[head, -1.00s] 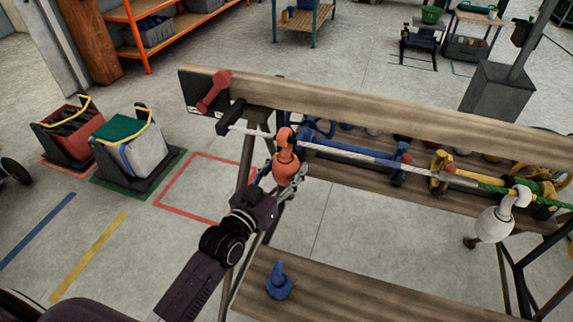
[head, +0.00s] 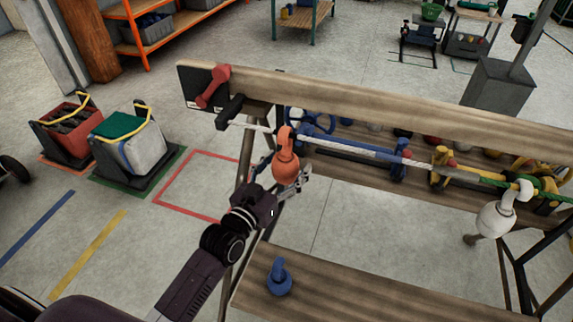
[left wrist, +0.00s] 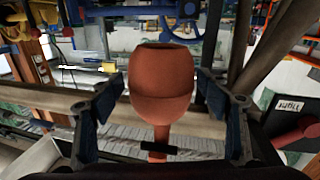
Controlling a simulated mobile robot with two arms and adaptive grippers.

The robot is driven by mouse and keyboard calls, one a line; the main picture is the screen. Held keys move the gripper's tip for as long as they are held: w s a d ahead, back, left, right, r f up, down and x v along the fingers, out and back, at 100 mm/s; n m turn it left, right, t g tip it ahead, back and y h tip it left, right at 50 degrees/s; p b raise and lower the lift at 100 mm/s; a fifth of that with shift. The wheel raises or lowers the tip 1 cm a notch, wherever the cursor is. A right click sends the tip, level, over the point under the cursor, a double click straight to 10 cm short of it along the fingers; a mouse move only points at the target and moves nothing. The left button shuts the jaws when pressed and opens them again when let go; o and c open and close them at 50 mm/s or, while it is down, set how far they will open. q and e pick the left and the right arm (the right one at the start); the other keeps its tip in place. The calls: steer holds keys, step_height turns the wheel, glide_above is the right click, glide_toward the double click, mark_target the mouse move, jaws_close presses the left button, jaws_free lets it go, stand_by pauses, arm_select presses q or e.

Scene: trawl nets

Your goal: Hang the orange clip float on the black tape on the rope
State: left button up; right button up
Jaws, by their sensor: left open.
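The orange clip float (head: 286,168) hangs upright by its hook near the left end of the pale rope (head: 335,148). It fills the middle of the left wrist view (left wrist: 160,85). My left gripper (head: 290,183) is open around the float's body. In the left wrist view its blue-padded fingers (left wrist: 157,100) stand on either side, with gaps to the float. A short black band (left wrist: 158,148) crosses the float's narrow neck; I cannot tell whether this is the black tape. My right gripper is out of view.
A wooden beam (head: 400,110) runs behind the rope. A white float (head: 496,219) hangs at the right end of the rope. Blue (head: 399,158) and yellow (head: 439,165) holders stand along the rope.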

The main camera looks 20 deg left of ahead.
arm_select(q)
steer(key=v, duration=1.2)
steer(key=s+d+f+g+y, duration=0.1)
steer(key=s+d+f+g, duration=0.1)
steer(key=s+f+g, duration=0.45)
steer(key=s+a+f+g+y, duration=0.1)
steer(key=s+f+g, duration=0.3)
steer(key=s, duration=0.3)
steer(key=s+a+f+g+y, duration=0.2)
steer(key=s+f+g, duration=0.2)
steer(key=s, duration=0.3)
step_height(320, 180, down, 27)
steer(key=s, duration=0.2)
steer(key=s+a+f+g, duration=0.2)
steer(key=s+f, duration=1.3)
steer(key=s, duration=0.2)
steer(key=shift+a+f+m, duration=0.3)
steer(key=shift+a, duration=0.05)
